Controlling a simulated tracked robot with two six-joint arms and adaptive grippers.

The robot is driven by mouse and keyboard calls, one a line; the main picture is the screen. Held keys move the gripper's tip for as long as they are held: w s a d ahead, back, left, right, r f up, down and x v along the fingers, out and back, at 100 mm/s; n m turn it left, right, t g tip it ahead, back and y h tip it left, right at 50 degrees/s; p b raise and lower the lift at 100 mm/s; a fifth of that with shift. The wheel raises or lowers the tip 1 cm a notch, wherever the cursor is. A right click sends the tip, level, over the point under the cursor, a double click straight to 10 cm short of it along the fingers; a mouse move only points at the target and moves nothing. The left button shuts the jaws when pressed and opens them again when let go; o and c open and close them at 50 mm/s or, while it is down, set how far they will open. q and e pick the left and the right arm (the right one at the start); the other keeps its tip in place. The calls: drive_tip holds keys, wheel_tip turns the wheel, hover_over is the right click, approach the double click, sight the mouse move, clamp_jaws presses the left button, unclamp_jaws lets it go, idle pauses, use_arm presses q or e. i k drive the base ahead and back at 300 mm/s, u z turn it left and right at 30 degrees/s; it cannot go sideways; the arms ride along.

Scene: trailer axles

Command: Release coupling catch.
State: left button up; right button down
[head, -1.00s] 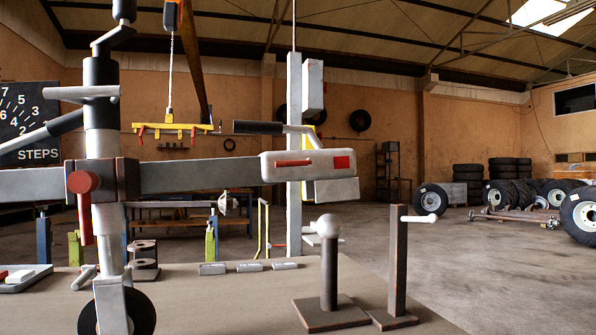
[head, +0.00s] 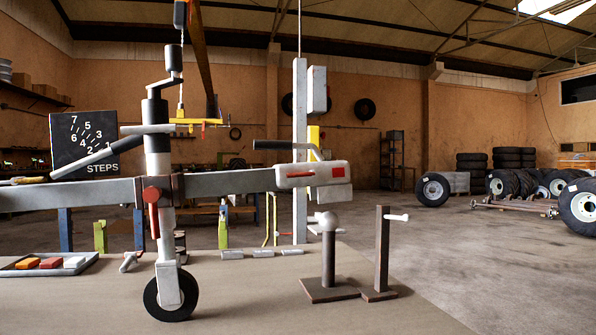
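The grey coupling head (head: 312,182) sits at the right end of the long grey drawbar (head: 228,183). A slim red bar (head: 300,174) and a red square (head: 338,171) show on its near side. A lever with a black grip (head: 272,145) stands over the coupling, its grip pointing left. Which of these parts is the catch I cannot tell for sure. The coupling is above and left of a grey ball (head: 329,221) on a post, apart from it. Neither of my grippers shows in the head view.
The jockey wheel (head: 171,294) stands under the drawbar on the bench (head: 240,310), beside a red clamp handle (head: 154,217). A post with a white peg (head: 382,247) stands right of the ball. A tray with coloured blocks (head: 75,270) lies at left. The bench's right front is clear.

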sight(312, 173)
drive_tip(key=u, duration=1.25)
drive_tip(key=k, duration=1.5)
drive_tip(key=z, duration=0.85)
drive_tip(key=i, duration=1)
drive_tip(key=u, duration=0.1)
